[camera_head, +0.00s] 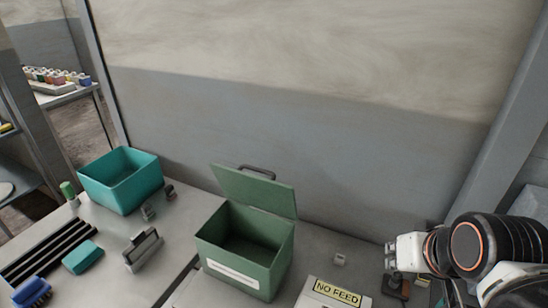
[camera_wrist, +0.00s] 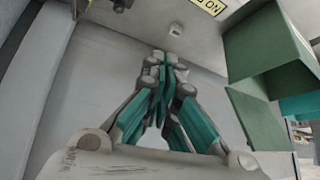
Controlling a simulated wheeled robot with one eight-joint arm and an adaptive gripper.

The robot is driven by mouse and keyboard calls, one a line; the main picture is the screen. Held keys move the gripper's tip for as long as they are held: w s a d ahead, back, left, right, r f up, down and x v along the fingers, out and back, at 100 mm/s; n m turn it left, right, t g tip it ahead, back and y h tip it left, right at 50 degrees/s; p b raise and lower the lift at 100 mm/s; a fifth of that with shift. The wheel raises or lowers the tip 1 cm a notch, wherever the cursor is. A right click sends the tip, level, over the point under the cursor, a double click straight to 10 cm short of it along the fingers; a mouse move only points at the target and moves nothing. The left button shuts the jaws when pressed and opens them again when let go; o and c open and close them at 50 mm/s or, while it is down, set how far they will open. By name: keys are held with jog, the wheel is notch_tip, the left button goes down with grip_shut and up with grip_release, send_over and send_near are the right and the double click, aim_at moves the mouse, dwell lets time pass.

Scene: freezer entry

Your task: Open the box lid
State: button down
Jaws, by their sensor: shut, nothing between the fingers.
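The green box (camera_head: 245,279) stands on the table with a white label on its front. Its lid (camera_head: 255,190) is raised and leans up at the back, with a dark handle at its top edge. The inside of the box looks empty. In the wrist view the box (camera_wrist: 262,42) and its lid (camera_wrist: 262,122) show at the right. My gripper (camera_head: 391,256) is at the right of the box, well apart from it and touching nothing. In the wrist view its teal-padded fingers (camera_wrist: 168,65) are shut together with nothing between them.
A teal bin (camera_head: 122,182) stands at the back left. A teal block (camera_head: 83,257), a blue brush (camera_head: 32,291) and a grey holder (camera_head: 143,250) lie on the left. A "NO FEED" sign (camera_head: 337,292) is at front right.

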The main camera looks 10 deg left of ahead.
jog(key=shift+w+a+y, duration=0.5)
jog(key=shift+w+a, duration=0.4)
jog(key=shift+a, duration=0.1)
jog(key=g+y, duration=0.5)
jog(key=y, duration=1.1)
send_near(259, 186)
jog(key=w+d+r, duration=0.2)
jog(key=w, duration=0.6)
jog(key=a+b, duration=0.1)
jog(key=a, duration=0.8)
jog(key=shift+w+a+f+b, duration=0.3)
jog(key=shift+w+a+f, duration=0.1)
jog(key=shift+w, duration=0.05)
jog(key=shift+s+a+r, duration=0.15)
jog(key=shift+s+a, duration=0.05)
jog(key=shift+s, duration=0.35)
jog(key=shift+s+a+r, duration=0.1)
jog(key=shift+s+a, duration=0.1)
jog(key=shift+s, duration=0.35)
